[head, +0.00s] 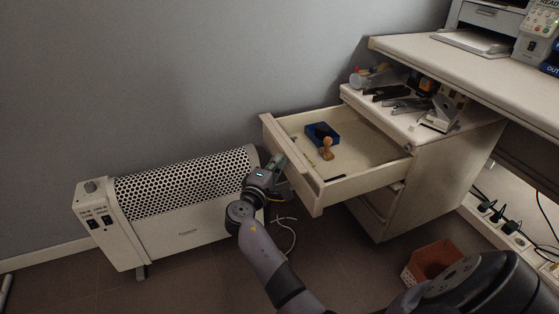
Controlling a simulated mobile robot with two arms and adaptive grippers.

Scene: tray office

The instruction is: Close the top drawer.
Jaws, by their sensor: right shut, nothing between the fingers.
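The top drawer (294,180) of the cream cabinet (437,180) is pulled far out toward the left. Inside it lie a blue open box (322,131), a wooden stamp (326,150) and a few small items. My right gripper (277,163) is at the outer side of the drawer's front panel, near its middle. It is shut and empty. Its fingertips look close to the panel, but I cannot tell whether they touch it. My left gripper is not in view.
A white heater (180,210) stands on the floor left of my right gripper. The cabinet top (406,118) holds a stapler and other office items. A desk (470,62) with a printer (488,22) is at the upper right.

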